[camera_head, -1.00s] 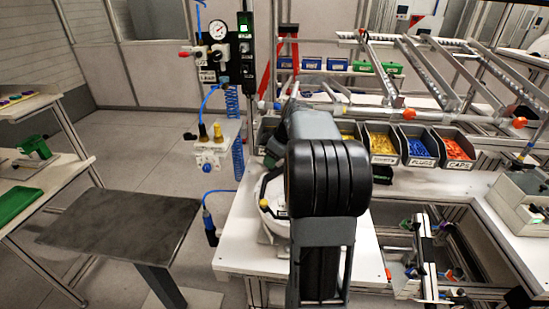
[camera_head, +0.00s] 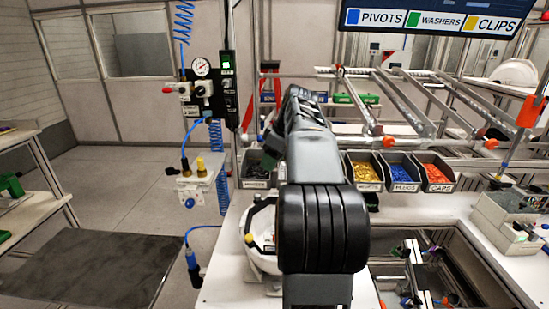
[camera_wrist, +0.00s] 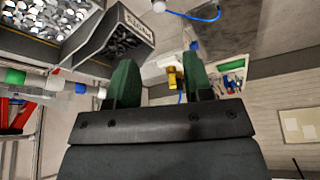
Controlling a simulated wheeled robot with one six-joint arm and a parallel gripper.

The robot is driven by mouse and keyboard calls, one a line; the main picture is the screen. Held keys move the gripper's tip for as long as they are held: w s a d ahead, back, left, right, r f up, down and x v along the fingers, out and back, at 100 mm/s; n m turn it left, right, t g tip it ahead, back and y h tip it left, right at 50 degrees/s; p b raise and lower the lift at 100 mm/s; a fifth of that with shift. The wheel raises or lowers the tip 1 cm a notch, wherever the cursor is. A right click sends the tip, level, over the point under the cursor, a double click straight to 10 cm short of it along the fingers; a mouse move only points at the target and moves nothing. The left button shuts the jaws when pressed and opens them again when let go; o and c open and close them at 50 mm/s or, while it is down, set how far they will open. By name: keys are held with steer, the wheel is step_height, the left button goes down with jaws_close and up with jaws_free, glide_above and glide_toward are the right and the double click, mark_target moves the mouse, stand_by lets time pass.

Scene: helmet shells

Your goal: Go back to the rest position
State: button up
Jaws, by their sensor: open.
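My gripper (camera_wrist: 154,85) shows in the wrist view with its two green fingers apart and nothing between them. A white helmet shell (camera_head: 261,235) sits on the white work table (camera_head: 236,290), partly hidden behind my arm. In the wrist view a grey bin of dark parts (camera_wrist: 122,42) lies at the upper left, beyond the left finger.
Bins of yellow (camera_head: 366,172), blue (camera_head: 402,174) and red parts (camera_head: 437,175) line the table's back. An air regulator panel (camera_head: 203,85) and hanging blue hose stand left. A dark platform (camera_head: 95,265) is at lower left. Another white helmet shell (camera_head: 515,72) is at far right.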

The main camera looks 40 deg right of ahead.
steer(key=shift+s+r, duration=0.15)
steer(key=shift+r, duration=0.2)
stand_by(0.4)
steer(key=s+a+f+m+h, duration=0.1)
steer(key=s+a+f, duration=0.1)
steer(key=a, duration=0.6)
steer(key=s+a+f+m, duration=0.1)
steer(key=a+f+m, duration=0.15)
steer(key=a, duration=0.45)
steer(key=s+a+f+m, duration=0.1)
steer(key=s+a+f, duration=0.8)
steer(key=a+f, duration=0.1)
steer(key=shift+s+a+f+t+h, duration=0.2)
steer(key=shift+f+t+h, duration=0.1)
steer(key=shift+f+h, duration=0.1)
